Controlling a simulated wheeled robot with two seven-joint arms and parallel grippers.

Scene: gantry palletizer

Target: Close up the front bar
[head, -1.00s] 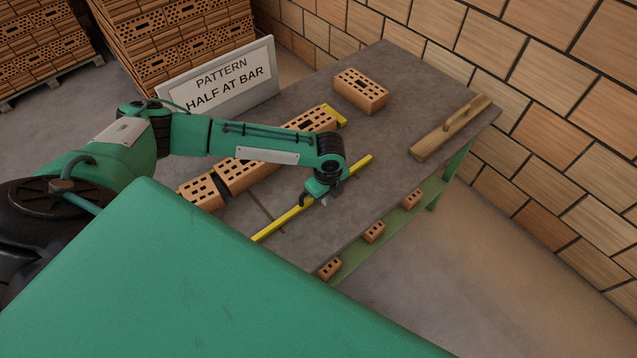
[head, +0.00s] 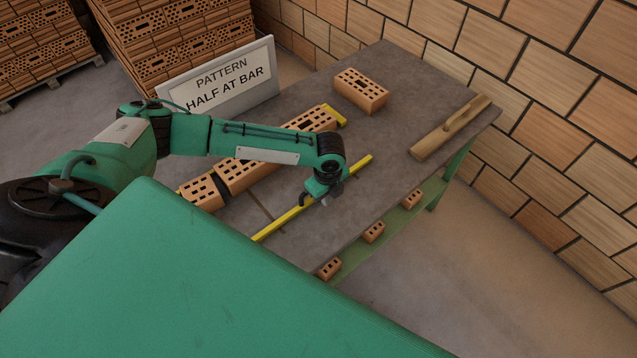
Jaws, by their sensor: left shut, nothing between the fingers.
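The front bar is a long yellow bar (head: 353,170) lying slantwise on the grey table, on the near side of a row of hollow bricks. My left gripper (head: 328,197) is over the bar's middle and hides a piece of it. Its fingers are small in the picture and look shut with nothing in them; I cannot tell if they touch the bar. The row has a brick (head: 202,192) at its near end and longer bricks (head: 240,174) behind, partly covered by my left arm. A gap shows between row and bar. My right gripper is not in view.
A second yellow piece (head: 334,115) lies at the row's far end. A sign (head: 222,82) reads "PATTERN HALF AT BAR". Several small bricks (head: 373,232) sit on the lower shelf.

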